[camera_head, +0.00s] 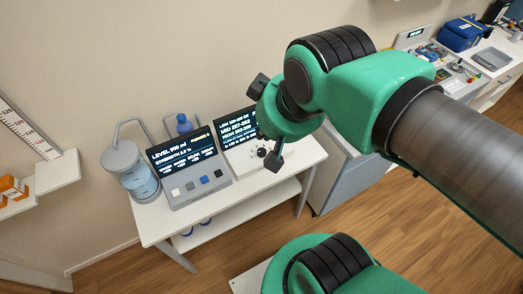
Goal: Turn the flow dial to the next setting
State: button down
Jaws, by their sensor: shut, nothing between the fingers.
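The flow dial (262,152) appears as a small black knob on the white front of a device (240,160) on the white table. The device's dark screen (236,131) lists ranges for LOW, MED and HIGH; its right side is hidden by my arm. My gripper (273,162) is a dark, narrow shape below my green wrist, just right of the knob in the picture. Its fingers are shut and empty. I cannot tell whether they touch the dial.
Left of the device stands a grey console (193,176) with a screen reading LEVEL 950 ml and several buttons. A clear container with water (141,182) and a blue bottle (184,124) stand near it. A cluttered bench (488,62) is at right.

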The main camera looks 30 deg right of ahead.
jog(key=c, duration=1.7)
grip_release()
jog(key=shift+w, duration=0.1)
jog(key=o, duration=0.4)
jog(key=shift+w, duration=0.2)
jog(key=n+g+p, duration=0.1)
jog(key=n+g, duration=0.5)
jog(key=n, duration=1.2)
send_over(262, 151)
notch_tip(262, 151, down, 28)
jog(key=f, duration=0.1)
jog(key=shift+r, duration=0.3)
jog(key=shift+f, duration=0.1)
notch_tip(262, 151, down, 14)
jog(key=shift+r+b, duration=0.2)
jog(key=shift+b, duration=0.9)
